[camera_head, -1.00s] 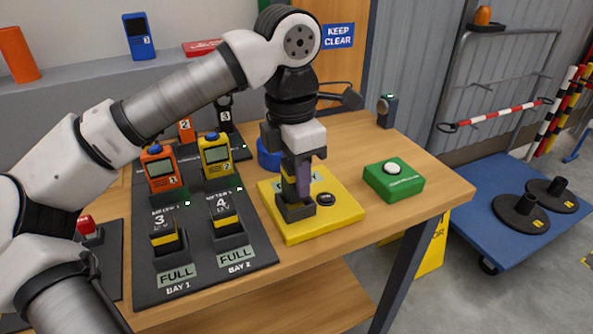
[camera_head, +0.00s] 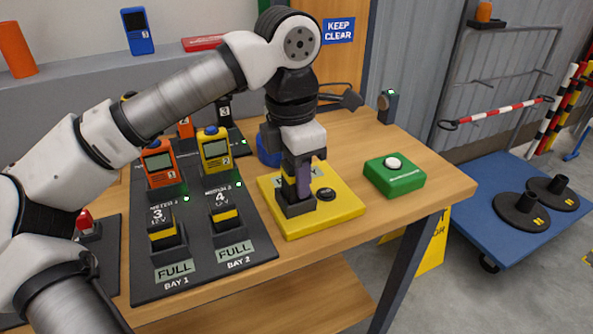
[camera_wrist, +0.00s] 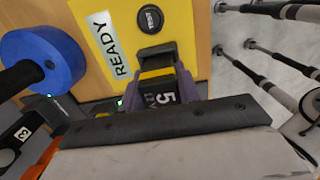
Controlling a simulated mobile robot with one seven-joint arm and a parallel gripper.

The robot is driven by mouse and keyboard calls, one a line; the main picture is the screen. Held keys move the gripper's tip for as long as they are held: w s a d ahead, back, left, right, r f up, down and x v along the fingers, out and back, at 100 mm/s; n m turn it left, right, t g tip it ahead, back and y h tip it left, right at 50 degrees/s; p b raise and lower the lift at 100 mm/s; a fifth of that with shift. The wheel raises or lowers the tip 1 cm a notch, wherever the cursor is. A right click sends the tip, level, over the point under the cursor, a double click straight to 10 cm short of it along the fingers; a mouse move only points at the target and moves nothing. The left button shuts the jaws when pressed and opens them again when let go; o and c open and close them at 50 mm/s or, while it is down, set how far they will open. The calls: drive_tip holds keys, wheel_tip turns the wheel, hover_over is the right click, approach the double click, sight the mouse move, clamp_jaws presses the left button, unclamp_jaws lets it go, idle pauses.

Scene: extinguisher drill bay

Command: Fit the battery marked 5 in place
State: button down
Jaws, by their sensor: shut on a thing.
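My gripper (camera_head: 304,182) is shut on the battery marked 5 (camera_wrist: 158,93), a dark block with a yellow band. The battery is upright at the dark socket (camera_head: 295,208) on the yellow plate (camera_head: 335,218). In the wrist view the purple fingers (camera_wrist: 163,86) grip it from both sides, with the 5 facing the camera. Its lower end is hidden in or against the socket; how deep it sits I cannot tell. A READY label (camera_wrist: 108,44) and a round black button (camera_wrist: 150,19) are on the plate beside it.
A green box with a white button (camera_head: 394,176) stands right of the plate. A dark board (camera_head: 143,283) at left holds batteries 3 and 4 in bays, with orange (camera_head: 160,164) and yellow (camera_head: 214,150) meters behind. A blue round object (camera_wrist: 38,60) is close behind the plate.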

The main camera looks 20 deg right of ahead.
drive_tip(key=shift+f+b, duration=0.45)
drive_tip(key=shift+f, duration=0.15)
idle(0.3)
drive_tip(key=c, duration=0.9)
unclamp_jaws()
drive_tip(key=shift+f, duration=0.1)
drive_tip(key=shift+s, duration=0.1)
drive_tip(key=shift+c, duration=0.8)
drive_tip(key=shift+o, duration=0.9)
drive_tip(key=shift+r, duration=0.25)
drive_tip(key=shift+r+p, duration=2.7)
drive_tip(key=shift+r, duration=0.7)
